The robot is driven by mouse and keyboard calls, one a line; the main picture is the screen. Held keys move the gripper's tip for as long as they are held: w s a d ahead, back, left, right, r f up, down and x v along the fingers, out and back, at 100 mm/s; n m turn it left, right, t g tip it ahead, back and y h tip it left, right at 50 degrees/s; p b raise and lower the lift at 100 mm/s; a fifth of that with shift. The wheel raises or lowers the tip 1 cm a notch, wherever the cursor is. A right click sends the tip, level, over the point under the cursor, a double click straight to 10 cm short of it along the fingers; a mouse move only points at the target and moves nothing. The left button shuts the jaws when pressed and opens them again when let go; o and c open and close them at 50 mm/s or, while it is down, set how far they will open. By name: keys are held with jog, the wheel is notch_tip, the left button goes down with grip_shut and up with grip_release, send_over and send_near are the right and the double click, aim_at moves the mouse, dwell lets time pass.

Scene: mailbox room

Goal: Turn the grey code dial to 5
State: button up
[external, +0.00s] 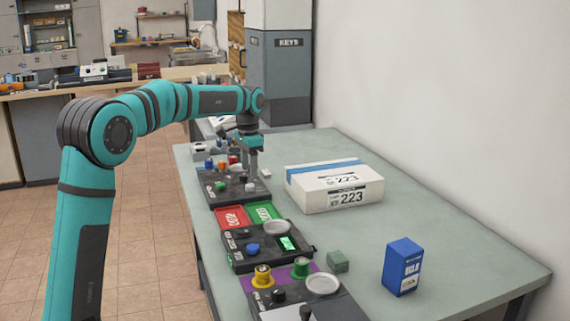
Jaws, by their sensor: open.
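My gripper (253,172) is open and points down over the right part of the far dark control panel (214,195). This panel carries small blue, orange, red, green and dark controls. I cannot clearly make out the grey code dial; my gripper hides part of the panel, and any numbers there are too small to read. I cannot tell whether the fingers touch anything.
A white box marked 223 (335,186) stands right of the panel. The table's right side is mostly clear.

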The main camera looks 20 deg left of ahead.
aim_at(250, 185)
notch_tip(250, 185, up, 12)
dwell(0.4)
jog(key=shift+f, duration=0.1)
jog(key=s+r+n+t, duration=0.2)
jog(key=s+r+t, duration=0.25)
jog(key=s, duration=0.65)
jog(key=s+r+n+t, duration=0.1)
jog(key=s+r+t, duration=0.4)
jog(key=s, duration=0.6)
jog(key=s+f+n+t, duration=0.1)
jog(key=s+n+t, duration=0.3)
jog(key=s, duration=2)
jog(key=t, duration=0.4)
jog(key=shift+s+d+f, duration=0.15)
jog(key=shift+s+d, duration=0.05)
jog(key=shift+s, duration=0.15)
